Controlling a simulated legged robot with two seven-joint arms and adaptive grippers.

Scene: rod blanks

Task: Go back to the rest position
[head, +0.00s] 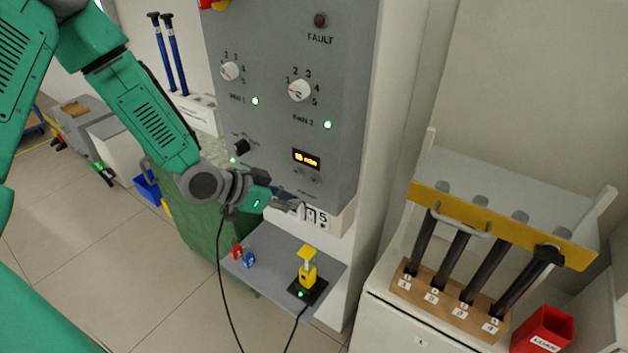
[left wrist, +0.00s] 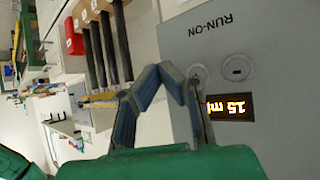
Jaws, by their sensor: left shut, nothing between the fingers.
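My left arm comes in from the left in the head view, bent at the elbow and stretched out in front of the grey control panel (head: 270,120). My left gripper (head: 290,204) is shut and empty, just below the panel's lit amber display (head: 306,159). In the left wrist view the two fingers (left wrist: 166,68) meet at their tips with nothing between them. The panel (left wrist: 270,125) fills the right of that view, with the words RUN-ON and the display (left wrist: 230,107) upside down. I cannot tell whether the fingers touch the panel. My right gripper is not in view.
A shelf (head: 325,272) below the gripper carries a yellow device (head: 307,270) and small red and blue blocks. At right stand black rods (head: 455,262) in a wooden rack behind a yellow bar (head: 500,225), and a red LOAN bin (head: 543,325). Floor (head: 60,230) at left looks clear.

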